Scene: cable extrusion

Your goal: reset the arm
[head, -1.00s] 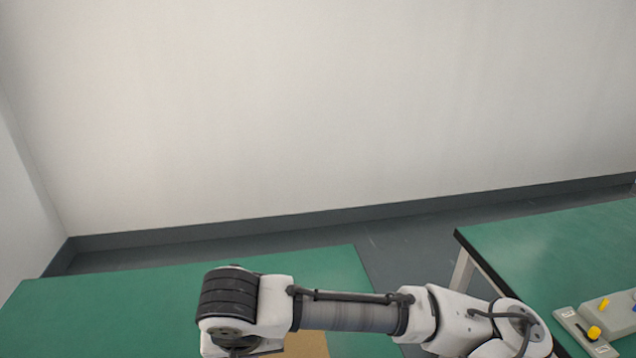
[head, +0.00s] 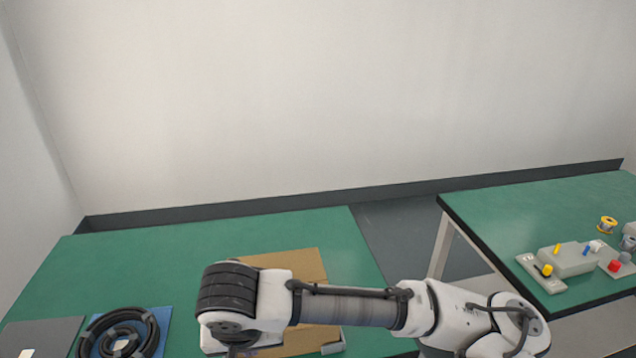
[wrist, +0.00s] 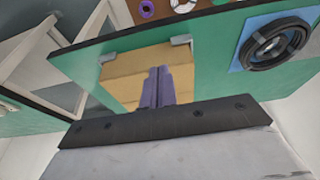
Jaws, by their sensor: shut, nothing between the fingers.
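My arm stretches across the lower part of the head view, over the green tables, with its wrist end at the left. My gripper (wrist: 158,88) shows in the wrist view as two purple-grey fingers closed side by side, with nothing between them. It is above a tan board (wrist: 118,78) on the green table (wrist: 215,50). In the head view the gripper itself is hidden below my arm's end, and the tan board (head: 300,266) is partly covered by my arm.
A coil of black cable (head: 120,335) lies on a blue mat (head: 163,318), beside a dark grey panel (head: 40,338). On the right table (head: 530,215) stands a grey block (head: 568,262) with coloured pieces, and a yellow spool (head: 607,223). A gap separates the tables.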

